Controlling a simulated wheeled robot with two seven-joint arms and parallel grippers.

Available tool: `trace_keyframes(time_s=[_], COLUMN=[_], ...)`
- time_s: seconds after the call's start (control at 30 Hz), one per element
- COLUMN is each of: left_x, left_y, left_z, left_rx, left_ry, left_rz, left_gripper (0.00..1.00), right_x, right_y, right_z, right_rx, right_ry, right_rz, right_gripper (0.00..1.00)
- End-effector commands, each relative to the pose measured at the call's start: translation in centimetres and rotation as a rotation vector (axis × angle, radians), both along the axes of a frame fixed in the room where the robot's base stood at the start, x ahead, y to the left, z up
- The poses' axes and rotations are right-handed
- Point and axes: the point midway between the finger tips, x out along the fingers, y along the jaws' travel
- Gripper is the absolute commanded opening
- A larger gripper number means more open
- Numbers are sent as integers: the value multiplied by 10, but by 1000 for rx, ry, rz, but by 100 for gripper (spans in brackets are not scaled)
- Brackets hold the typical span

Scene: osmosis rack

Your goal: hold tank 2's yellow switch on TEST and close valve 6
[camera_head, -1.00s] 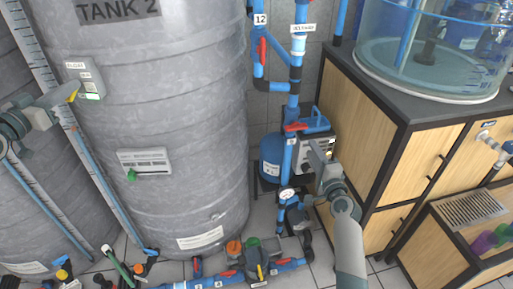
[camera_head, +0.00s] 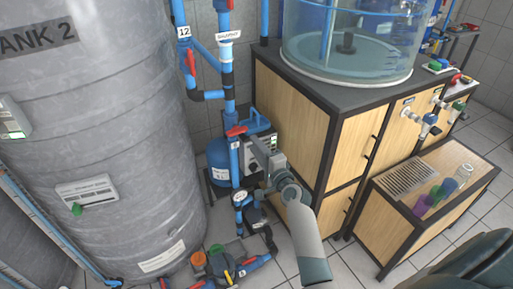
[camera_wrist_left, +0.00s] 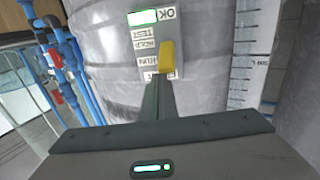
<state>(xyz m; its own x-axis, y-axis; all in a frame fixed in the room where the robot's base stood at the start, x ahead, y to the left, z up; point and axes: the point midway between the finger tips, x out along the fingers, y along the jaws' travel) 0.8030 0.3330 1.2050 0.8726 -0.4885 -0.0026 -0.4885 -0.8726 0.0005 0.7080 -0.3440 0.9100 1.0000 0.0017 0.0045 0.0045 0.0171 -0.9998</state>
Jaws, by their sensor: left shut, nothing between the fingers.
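Tank 2 (camera_head: 110,130) stands at the left of the head view, with its switch box (camera_head: 14,118) cut by the left edge. In the left wrist view the yellow switch (camera_wrist_left: 167,57) is on a label plate (camera_wrist_left: 150,40) marked TEST and other positions, seen upside down. My left gripper (camera_wrist_left: 158,82) is shut and empty, its tips at the switch's near end; contact is unclear. My right gripper (camera_head: 258,150) is right of the vertical blue pipe, close below a red valve handle (camera_head: 237,131) lying across it. Its jaw opening is unclear. The valve's number is too small to read.
A blue pump vessel and grey control box (camera_head: 262,147) stand behind my right gripper. A wooden cabinet (camera_head: 290,110) with a clear tank (camera_head: 345,45) is to the right. Floor pipes and valves (camera_head: 225,270) lie at the tank's foot.

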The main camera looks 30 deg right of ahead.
Motion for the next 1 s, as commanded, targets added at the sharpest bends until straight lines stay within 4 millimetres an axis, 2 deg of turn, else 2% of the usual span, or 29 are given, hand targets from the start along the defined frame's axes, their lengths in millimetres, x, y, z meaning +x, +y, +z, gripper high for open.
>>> trace_keyframes(time_s=[0.53, 1.0], left_x=[0, 0], left_y=[0, 0], left_z=[40, 44], left_rx=[-2, -1], left_ry=[-3, -3], left_rz=[0, 0], left_gripper=[0, 0], right_x=[0, 0], right_y=[0, 0], right_z=[25, 27], right_rx=[0, 0], right_ry=[0, 0], right_rz=[0, 0], right_gripper=[29, 29])
